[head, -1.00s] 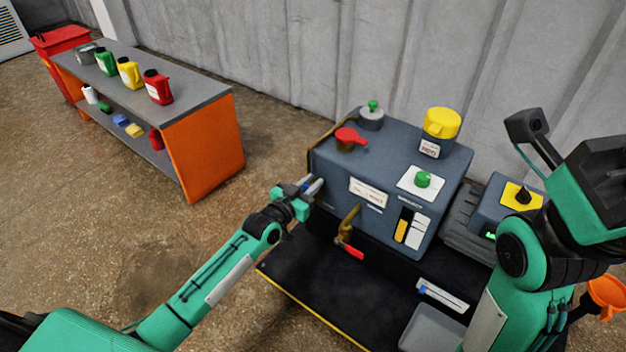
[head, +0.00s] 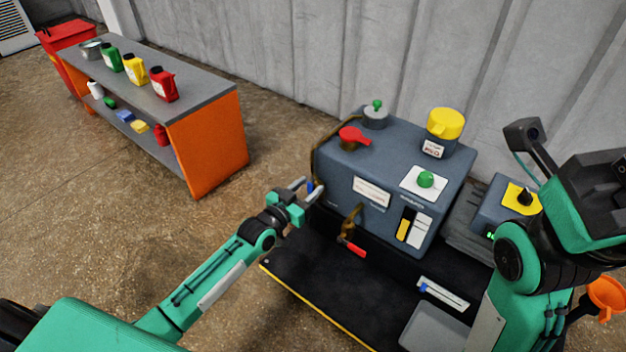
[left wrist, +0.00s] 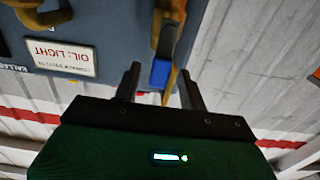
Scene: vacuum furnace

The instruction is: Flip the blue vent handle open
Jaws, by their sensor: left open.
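The blue vent handle (left wrist: 160,74) shows in the left wrist view between the two fingers of my left gripper (left wrist: 156,82). The fingers stand apart, with a gap on each side of the handle. In the head view my left gripper (head: 306,188) is at the left front corner of the grey-blue furnace unit (head: 340,172), and a small part of the blue handle (head: 311,187) shows beside the fingers. The rest of the handle is hidden by the gripper there. My right arm is at the right of the head view; its fingertips are not visible.
A brass valve with a red handle (head: 352,247) sticks out of the unit's front, right of my left gripper. A red knob (head: 353,136), a green button (head: 425,180) and a yellow cap (head: 446,123) are on top.

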